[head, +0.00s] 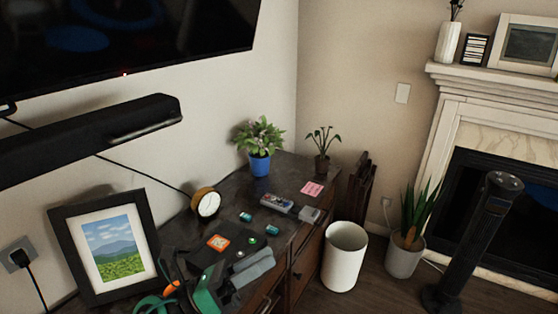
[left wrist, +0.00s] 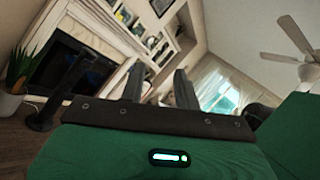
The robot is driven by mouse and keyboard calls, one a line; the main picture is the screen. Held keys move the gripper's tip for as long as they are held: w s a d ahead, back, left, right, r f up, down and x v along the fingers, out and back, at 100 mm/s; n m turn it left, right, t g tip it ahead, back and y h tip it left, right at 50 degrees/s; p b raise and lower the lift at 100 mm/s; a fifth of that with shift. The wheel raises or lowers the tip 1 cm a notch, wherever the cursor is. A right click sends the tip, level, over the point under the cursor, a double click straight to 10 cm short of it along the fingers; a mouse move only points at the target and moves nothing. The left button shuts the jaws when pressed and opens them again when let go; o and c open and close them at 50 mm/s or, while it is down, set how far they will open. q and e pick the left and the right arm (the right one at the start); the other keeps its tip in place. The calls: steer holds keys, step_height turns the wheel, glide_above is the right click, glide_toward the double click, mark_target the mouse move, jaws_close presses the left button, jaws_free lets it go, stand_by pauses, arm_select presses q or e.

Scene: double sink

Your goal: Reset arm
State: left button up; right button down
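My left gripper (head: 258,266) shows at the bottom of the head view, green with grey fingers, above the front part of the dark cabinet top. In the left wrist view, the two fingers of the left gripper (left wrist: 159,82) stand apart with nothing between them. They point out at the room, toward the fireplace side and a bright window. My right gripper is in neither view.
The dark cabinet (head: 290,185) holds a picture frame (head: 118,250), a clock (head: 206,203), a blue-potted plant (head: 260,150), a remote (head: 277,202) and small items. A white bin (head: 344,258), potted plant (head: 405,255) and black tower (head: 475,240) stand on the floor.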

arm_select(q)
steer(key=w+a+f+n+t+y, duration=0.1)
steer(key=w+a+n+t+y, duration=0.2)
steer(key=a+n+t+y, duration=0.55)
steer(key=w+a+f+n+t+y, duration=0.2)
steer(key=n+t+y, duration=0.25)
steer(key=n, duration=0.95)
steer(key=s+a+f+n+g+y, duration=0.2)
steer(key=a+f+n+g+y, duration=0.1)
steer(key=a+f+n+y, duration=0.25)
steer(key=s+a+f+n+g+y, duration=0.1)
steer(key=a+f+n+g+y, duration=0.25)
steer(key=f+n, duration=0.4)
steer(key=s+f+n+g+h, duration=0.1)
steer(key=s+f+n+g, duration=0.2)
steer(key=s+f+g, duration=0.35)
steer(key=s+f+n+g, duration=0.2)
steer(key=s+f+g, duration=0.2)
steer(key=s+f, duration=0.6)
step_height(320, 180, down, 32)
steer(key=s+f+g+b, duration=0.1)
steer(key=s+g+b, duration=0.1)
steer(key=s+b, duration=0.1)
steer(key=s+a+f+g+b, duration=0.1)
steer(key=s+a+f+b, duration=0.2)
steer(key=s+f, duration=1.6)
step_height(320, 180, down, 3)
steer(key=shift+r, duration=0.15)
